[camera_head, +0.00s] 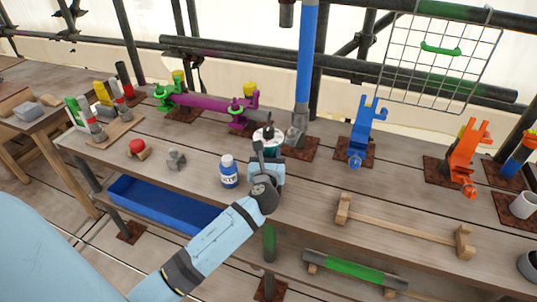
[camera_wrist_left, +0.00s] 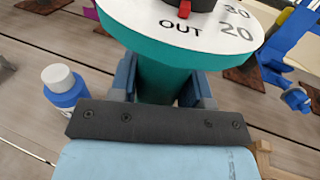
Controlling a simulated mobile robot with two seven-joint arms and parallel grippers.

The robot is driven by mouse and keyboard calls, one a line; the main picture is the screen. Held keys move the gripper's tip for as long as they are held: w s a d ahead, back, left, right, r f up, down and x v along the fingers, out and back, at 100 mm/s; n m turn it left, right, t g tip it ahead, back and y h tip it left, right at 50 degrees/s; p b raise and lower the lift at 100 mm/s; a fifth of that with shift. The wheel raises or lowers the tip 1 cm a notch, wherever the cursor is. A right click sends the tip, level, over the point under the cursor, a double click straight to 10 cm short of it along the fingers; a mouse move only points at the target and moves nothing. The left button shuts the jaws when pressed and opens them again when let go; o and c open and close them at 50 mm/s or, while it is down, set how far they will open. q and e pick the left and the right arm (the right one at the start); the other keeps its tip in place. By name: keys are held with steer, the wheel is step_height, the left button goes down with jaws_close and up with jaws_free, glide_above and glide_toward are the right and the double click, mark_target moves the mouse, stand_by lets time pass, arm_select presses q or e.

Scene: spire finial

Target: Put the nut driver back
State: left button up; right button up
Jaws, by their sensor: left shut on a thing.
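My left gripper (camera_head: 267,157) is over the middle of the wooden bench, shut on a teal cylinder with a white dial top (camera_head: 267,136). In the left wrist view the teal body (camera_wrist_left: 163,80) sits between both fingers, and its dial (camera_wrist_left: 185,22) shows "OUT", "20", "30" and a red pointer. The black part above the dial is cut off by the frame edge. I cannot tell whether the cylinder stands on the bench or is held just above it. I cannot make out a nut driver for certain. My right gripper is not in view.
A white-capped blue bottle (camera_head: 228,172) stands close left of the gripper. A blue stand (camera_head: 362,130), an orange stand (camera_head: 468,150) and a wooden cradle (camera_head: 400,227) are to the right. A purple bar (camera_head: 205,104) lies behind left; a blue tray (camera_head: 160,205) sits below.

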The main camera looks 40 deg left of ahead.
arm_select(q)
steer(key=shift+r, duration=0.1)
steer(key=o, duration=1.8)
steer(key=shift+f, duration=0.4)
steer(key=shift+f, duration=0.25)
steer(key=shift+s, duration=0.15)
steer(key=p+v, duration=0.2)
steer(key=v, duration=0.7)
